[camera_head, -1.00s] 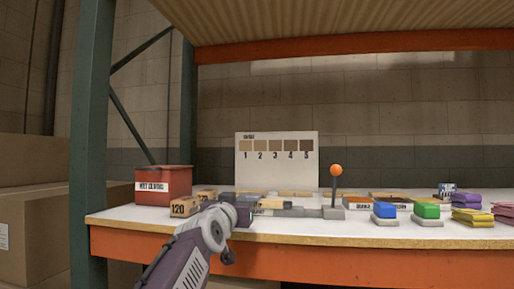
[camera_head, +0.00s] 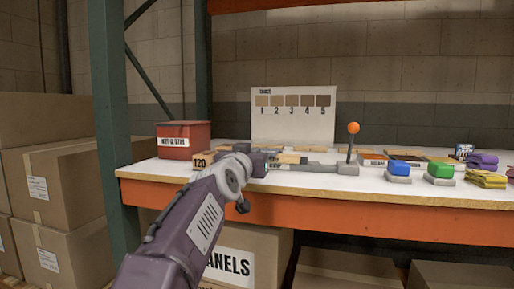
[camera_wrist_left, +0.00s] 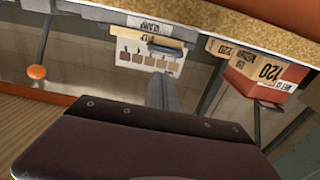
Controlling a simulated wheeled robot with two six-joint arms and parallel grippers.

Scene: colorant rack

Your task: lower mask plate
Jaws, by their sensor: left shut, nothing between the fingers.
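No part is clearly readable as the mask plate. A lever with an orange ball (camera_head: 353,128) rises upright from a grey base (camera_head: 334,168) on the shelf; the ball also shows in the left wrist view (camera_wrist_left: 37,72). A white sample board (camera_head: 292,120) with tan swatches numbered 1 to 5 stands behind. My left gripper (camera_head: 272,159) is over the shelf's front left part, left of the lever and apart from its ball. In the left wrist view its grey fingers (camera_wrist_left: 163,82) are together and empty. Their tips are small and partly hidden in the head view. My right gripper is out of view.
A red bin (camera_head: 184,145) and a block marked 120 (camera_head: 200,161) stand close to my left gripper.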

